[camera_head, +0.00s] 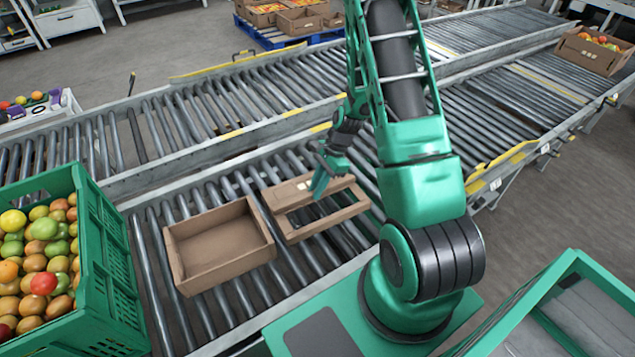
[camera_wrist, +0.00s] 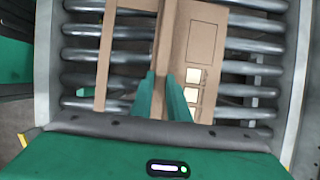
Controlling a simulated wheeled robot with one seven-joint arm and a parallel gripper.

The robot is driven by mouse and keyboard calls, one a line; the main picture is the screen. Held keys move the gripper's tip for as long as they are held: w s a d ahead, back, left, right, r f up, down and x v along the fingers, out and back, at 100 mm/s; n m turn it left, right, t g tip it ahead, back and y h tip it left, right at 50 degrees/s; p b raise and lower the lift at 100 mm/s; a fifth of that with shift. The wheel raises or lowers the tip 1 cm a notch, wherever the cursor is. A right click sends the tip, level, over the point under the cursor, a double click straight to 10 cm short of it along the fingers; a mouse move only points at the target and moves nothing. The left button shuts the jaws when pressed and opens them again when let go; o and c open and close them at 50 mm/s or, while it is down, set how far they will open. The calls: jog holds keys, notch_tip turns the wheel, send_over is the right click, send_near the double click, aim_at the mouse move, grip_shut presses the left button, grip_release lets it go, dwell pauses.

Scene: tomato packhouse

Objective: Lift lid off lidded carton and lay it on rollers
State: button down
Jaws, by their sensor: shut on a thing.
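The open brown carton (camera_head: 207,268) stands on the near rollers with no lid on it, and its inside looks empty. The brown cardboard lid (camera_head: 345,212) is right of the carton, flat over the rollers. It has a cut-out window and a solid panel with pale labels. My gripper (camera_head: 321,190) points down at the lid and is shut on its middle strip. In the wrist view, the fingers (camera_wrist: 168,88) pinch that strip, with the lid's labelled panel (camera_wrist: 208,50) to the right. I cannot tell if the lid touches the rollers or hovers just above.
A green crate (camera_head: 110,255) full of mixed tomatoes stands at the left. Metal rollers (camera_head: 190,120) run behind, beyond a rail. Another carton (camera_head: 588,55) with produce sits at the far right. Another green crate-like bin (camera_head: 560,285) is at the lower right.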

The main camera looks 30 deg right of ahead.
jog(key=shift+f, duration=1.25)
jog(key=c, duration=1.6)
grip_release()
jog(key=shift+c, duration=0.7)
jog(key=shift+c, duration=1)
